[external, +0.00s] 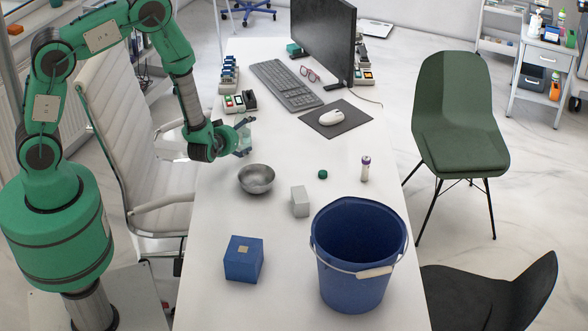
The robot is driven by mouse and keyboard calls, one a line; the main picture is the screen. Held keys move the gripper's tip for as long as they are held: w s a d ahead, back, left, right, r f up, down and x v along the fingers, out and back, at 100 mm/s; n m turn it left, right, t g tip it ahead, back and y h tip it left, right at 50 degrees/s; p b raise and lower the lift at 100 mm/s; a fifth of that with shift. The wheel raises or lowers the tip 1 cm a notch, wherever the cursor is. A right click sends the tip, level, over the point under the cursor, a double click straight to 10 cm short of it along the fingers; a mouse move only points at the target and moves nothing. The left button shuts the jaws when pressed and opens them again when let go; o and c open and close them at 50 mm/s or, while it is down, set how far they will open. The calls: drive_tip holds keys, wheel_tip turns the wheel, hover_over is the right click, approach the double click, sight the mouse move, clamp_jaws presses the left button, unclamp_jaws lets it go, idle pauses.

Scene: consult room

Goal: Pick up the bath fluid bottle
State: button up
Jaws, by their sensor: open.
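A small upright white bottle with a purple top (365,170) stands on the white table (215,215), right of centre. It may be the bath fluid bottle; its label is too small to read. My gripper (243,138) is open and points right, above the table's left part, behind the metal bowl. It is well to the left of the white bottle and apart from it. A pale, see-through shape shows at the fingers; I cannot tell whether it is a thing behind them or part of the gripper.
A metal bowl (256,178), a grey block (299,201), a green cap-like piece (322,174), a blue box (243,259) and a blue bucket (327,265) stand on the table. Behind are a keyboard (287,86), mouse (332,117) and monitor (323,38). Chairs flank the table.

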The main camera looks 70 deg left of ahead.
sight(242, 132)
drive_tip(key=shift+x, duration=1.65)
drive_tip(key=c, duration=1.4)
